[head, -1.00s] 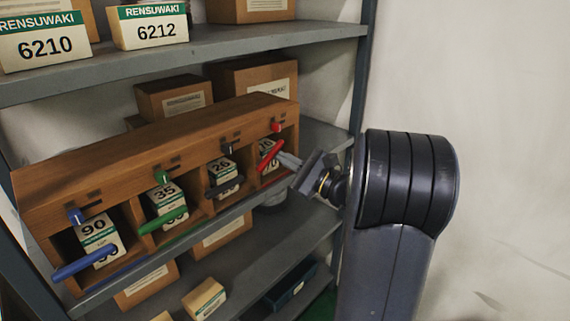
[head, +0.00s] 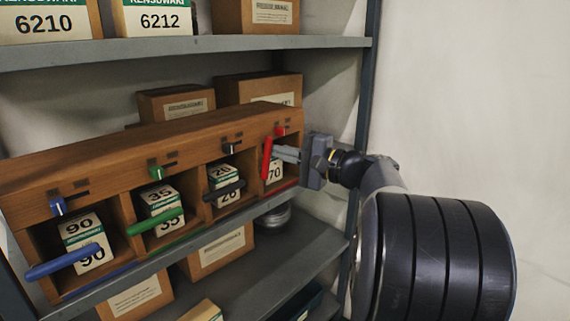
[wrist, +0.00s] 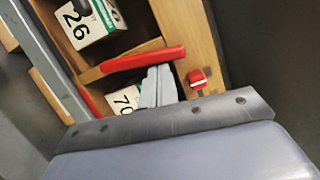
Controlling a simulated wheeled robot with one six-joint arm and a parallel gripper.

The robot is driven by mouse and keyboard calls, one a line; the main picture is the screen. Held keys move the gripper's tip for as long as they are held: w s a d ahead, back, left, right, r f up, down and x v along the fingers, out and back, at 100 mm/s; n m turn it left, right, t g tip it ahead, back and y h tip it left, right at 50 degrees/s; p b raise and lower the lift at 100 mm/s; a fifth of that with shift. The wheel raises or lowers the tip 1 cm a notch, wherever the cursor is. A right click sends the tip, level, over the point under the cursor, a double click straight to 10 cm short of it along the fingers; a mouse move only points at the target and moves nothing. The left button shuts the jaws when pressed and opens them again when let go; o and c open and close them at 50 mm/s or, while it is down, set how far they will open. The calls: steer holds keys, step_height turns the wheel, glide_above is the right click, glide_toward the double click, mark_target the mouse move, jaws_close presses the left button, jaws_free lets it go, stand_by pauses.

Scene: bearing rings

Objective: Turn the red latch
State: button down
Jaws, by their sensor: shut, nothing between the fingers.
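The red latch, a long red bar (head: 267,158), stands nearly upright in front of the rightmost compartment of the wooden rack (head: 130,150). It also shows in the wrist view (wrist: 145,59). A small red knob (head: 281,131) sits above it on the rack's face. My gripper (head: 277,152) is shut and empty, to the right of the bar. In the wrist view its grey fingers (wrist: 158,76) reach up to the bar's edge and seem to touch it. A box marked 70 (head: 275,172) sits behind, partly hidden.
Blue (head: 64,262), green (head: 155,222) and black (head: 224,190) bars cross the other compartments, which hold numbered boxes. The rack stands on a grey shelf with cartons behind it. A shelf post (head: 366,75) is close to my arm on the right.

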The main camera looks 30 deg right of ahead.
steer(key=shift+s+a+r+n+b, duration=0.15)
steer(key=shift+a+n+b, duration=0.2)
steer(key=shift+n, duration=0.35)
stand_by(0.3)
